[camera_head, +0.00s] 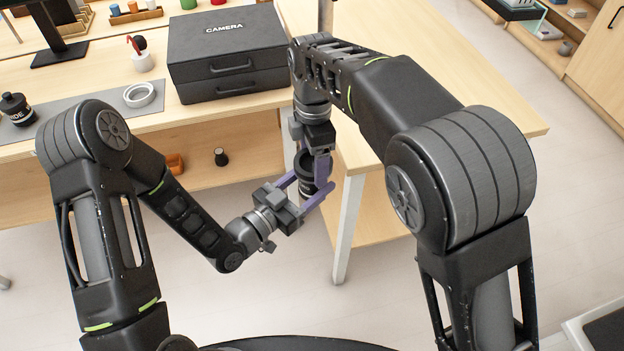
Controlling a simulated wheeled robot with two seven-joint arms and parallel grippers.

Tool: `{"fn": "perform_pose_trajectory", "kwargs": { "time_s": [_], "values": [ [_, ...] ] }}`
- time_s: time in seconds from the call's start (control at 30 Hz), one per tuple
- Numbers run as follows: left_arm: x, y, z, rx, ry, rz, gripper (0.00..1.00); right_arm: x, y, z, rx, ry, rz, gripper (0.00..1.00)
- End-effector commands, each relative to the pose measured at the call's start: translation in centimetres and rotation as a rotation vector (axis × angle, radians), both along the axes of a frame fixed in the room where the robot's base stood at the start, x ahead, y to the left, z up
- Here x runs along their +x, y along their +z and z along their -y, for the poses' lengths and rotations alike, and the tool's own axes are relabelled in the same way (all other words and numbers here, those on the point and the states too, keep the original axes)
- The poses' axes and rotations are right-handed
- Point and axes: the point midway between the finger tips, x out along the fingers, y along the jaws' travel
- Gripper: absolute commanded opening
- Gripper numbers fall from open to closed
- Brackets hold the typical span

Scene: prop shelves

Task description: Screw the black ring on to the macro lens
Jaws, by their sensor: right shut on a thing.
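My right gripper (312,165) comes down from above with its purple fingers shut on a dark round piece, which looks like the black ring (308,161). A dark cylinder that looks like the macro lens (306,188) is just below it, in line with it. My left gripper (314,190) reaches in from the lower left, its purple fingers on either side of the cylinder. Whether these fingers press on it is hidden. Ring and lens are close together or touching; the joint between them is too small to make out.
A black camera case (225,62) stands on the wooden table. A grey mat (75,108) holds a pale ring (140,95) and a black lens with lettering (17,109). Small items sit on the shelf below. Both grippers are in front of the table's edge, above open floor.

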Motion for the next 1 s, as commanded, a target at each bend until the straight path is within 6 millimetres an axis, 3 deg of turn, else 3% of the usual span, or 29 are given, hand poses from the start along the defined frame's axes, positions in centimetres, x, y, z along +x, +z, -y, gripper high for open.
{"fn": "perform_pose_trajectory", "kwargs": {
  "time_s": [1.0],
  "values": [
    [-0.02, 0.08, 0.06, -0.001, -0.002, 0.002, 0.00, 0.05, -0.13, -0.12, -0.013, -2.638, 0.001, 0.26]
  ]
}}
